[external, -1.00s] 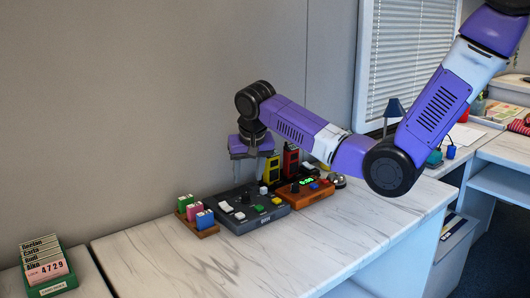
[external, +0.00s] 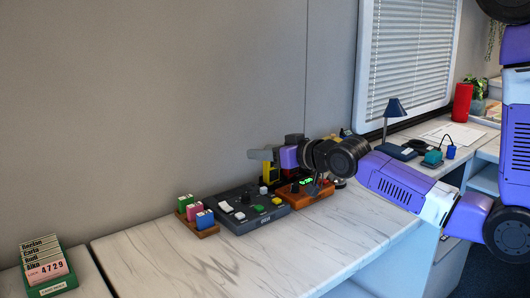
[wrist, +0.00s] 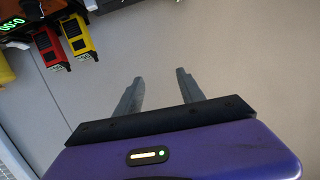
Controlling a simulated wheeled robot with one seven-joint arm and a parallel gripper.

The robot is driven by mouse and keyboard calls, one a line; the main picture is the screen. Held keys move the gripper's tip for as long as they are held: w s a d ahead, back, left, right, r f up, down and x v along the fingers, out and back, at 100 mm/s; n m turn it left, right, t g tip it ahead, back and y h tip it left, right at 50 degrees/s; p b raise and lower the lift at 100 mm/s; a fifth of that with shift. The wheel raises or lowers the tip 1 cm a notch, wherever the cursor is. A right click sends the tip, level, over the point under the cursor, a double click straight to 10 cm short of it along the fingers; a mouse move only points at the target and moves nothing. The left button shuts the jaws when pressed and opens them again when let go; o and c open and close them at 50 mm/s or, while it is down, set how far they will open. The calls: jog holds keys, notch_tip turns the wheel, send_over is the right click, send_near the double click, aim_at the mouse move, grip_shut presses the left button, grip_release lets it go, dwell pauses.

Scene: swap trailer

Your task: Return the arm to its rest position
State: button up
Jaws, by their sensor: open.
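My gripper (external: 262,154) is above the back edge of the white marbled counter (external: 250,262), near the wall, and points left. In the wrist view my gripper (wrist: 160,85) has its two grey fingers apart with nothing between them. The purple arm comes in from the right and is bent low over the counter. The dark grey control box (external: 245,210) and the orange box (external: 305,194) with a green display stand on the counter below and beside the gripper. My wrist hides part of what stands behind the orange box.
A wooden tray (external: 206,231) holds small coloured blocks. A green card holder (external: 45,284) is at the far left. A yellow device (wrist: 76,35) and a red device (wrist: 49,48) show in the wrist view. A blue lamp (external: 395,110) stands at right. The front counter is clear.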

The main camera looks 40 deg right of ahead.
jog(key=s+d+r+b, duration=0.1)
jog(key=s+d, duration=0.1)
jog(key=s, duration=0.9)
jog(key=s+d+r+h+b, duration=0.1)
jog(key=s+d, duration=0.2)
jog(key=s, duration=0.8)
jog(key=s+d+r+b, duration=0.1)
jog(key=s+d, duration=0.1)
jog(key=s, duration=0.9)
jog(key=shift+s+d+h, duration=0.35)
jog(key=shift+d+h, duration=0.05)
dwell(0.4)
